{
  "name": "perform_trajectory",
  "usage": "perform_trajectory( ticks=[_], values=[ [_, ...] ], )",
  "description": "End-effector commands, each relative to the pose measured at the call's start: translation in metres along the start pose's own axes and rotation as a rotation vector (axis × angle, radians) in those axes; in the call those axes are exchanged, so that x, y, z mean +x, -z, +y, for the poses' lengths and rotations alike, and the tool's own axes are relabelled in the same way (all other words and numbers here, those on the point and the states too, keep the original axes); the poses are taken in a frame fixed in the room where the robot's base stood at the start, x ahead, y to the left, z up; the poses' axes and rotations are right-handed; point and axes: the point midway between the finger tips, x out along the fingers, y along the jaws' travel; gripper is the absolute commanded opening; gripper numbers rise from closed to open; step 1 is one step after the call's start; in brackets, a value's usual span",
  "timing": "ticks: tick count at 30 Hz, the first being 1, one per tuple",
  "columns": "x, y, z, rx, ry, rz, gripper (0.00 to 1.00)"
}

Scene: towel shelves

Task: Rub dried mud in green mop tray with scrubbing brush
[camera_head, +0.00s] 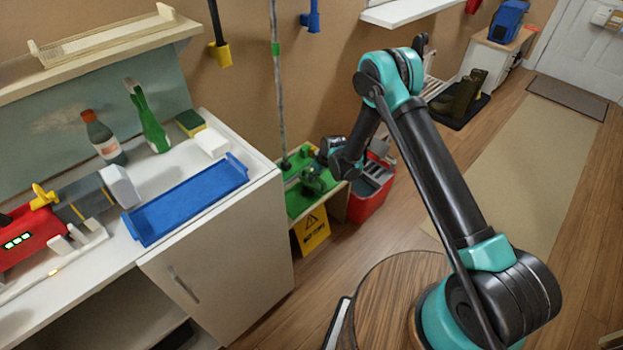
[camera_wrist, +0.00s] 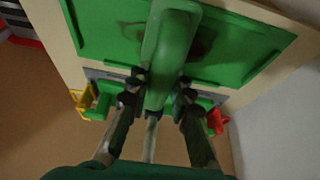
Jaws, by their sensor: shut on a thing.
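The green mop tray (camera_head: 296,203) sits low on a pale wooden stand beside the white cabinet. In the wrist view the tray (camera_wrist: 100,38) fills the top, with a dark brown mud patch (camera_wrist: 202,42) on its floor. My gripper (camera_wrist: 160,88) is shut on the green scrubbing brush (camera_wrist: 168,45), whose long body points into the tray. The brush covers part of the mud, and its bristles are hidden, so contact with the tray cannot be told. In the head view my gripper (camera_head: 318,178) is over the tray, partly hidden by my arm.
A red bucket (camera_head: 368,200) stands close on the tray's right. A yellow caution sign (camera_head: 312,232) is in front of the stand. A mop pole (camera_head: 278,90) rises behind the tray. The white cabinet (camera_head: 230,240) is on the left, and a round wooden stool (camera_head: 385,305) is in front.

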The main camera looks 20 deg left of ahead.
Motion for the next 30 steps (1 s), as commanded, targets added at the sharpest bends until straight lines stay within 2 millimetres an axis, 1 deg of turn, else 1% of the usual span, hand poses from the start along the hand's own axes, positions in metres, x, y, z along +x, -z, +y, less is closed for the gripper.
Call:
perform_trajectory(
  ticks=[5,15,23,30],
  values=[
    [0.000,0.000,0.007,0.001,-0.001,-0.001,0.00],
    [-0.001,0.000,0.033,0.002,-0.001,-0.001,0.00],
    [-0.001,0.000,0.041,0.002,-0.001,-0.001,0.00],
    [0.001,-0.001,0.060,0.002,-0.002,-0.001,0.00]
  ],
)
